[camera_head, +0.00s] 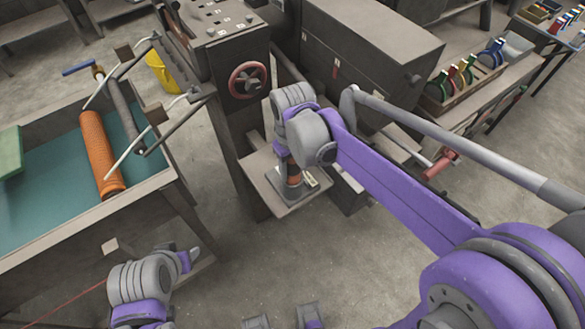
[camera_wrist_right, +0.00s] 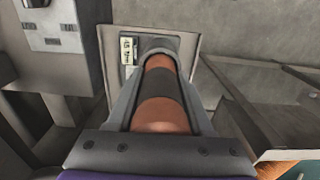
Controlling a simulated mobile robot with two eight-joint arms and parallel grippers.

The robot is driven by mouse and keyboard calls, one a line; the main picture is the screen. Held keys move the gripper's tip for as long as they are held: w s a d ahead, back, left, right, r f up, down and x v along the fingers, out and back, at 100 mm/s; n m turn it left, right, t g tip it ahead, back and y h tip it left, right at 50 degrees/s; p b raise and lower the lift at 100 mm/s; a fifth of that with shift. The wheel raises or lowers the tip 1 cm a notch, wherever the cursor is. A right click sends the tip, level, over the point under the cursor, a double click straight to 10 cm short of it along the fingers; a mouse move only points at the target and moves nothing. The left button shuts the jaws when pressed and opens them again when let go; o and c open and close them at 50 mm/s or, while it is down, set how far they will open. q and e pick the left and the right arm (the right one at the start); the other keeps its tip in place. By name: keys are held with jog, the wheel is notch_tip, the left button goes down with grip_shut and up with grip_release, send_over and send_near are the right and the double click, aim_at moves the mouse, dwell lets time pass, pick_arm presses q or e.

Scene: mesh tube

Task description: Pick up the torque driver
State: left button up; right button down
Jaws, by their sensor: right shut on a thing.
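The torque driver (camera_wrist_right: 163,114) is a orange-brown cylinder with a dark band, seen lengthwise in the right wrist view. My right gripper (camera_wrist_right: 157,70) has a grey finger along each side of it and is shut on it. In the head view, my right gripper (camera_head: 292,176) points down over a small grey shelf (camera_head: 288,205), and hides most of the driver. The driver's far end is at or close to the shelf; I cannot tell whether they touch. My left gripper (camera_head: 187,256) is small at the lower left, apart from the driver, its jaws unclear.
A small label (camera_wrist_right: 128,50) lies beside the driver's far end. A grey machine with a red handwheel (camera_head: 248,80) stands behind the shelf. At left, a teal-lined trough holds an orange mesh tube (camera_head: 101,150). A rack of coloured clamps (camera_head: 462,75) is at upper right.

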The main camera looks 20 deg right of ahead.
notch_tip(320, 180, up, 9)
jog(key=shift+r, duration=0.15)
dwell(0.4)
dwell(1.9)
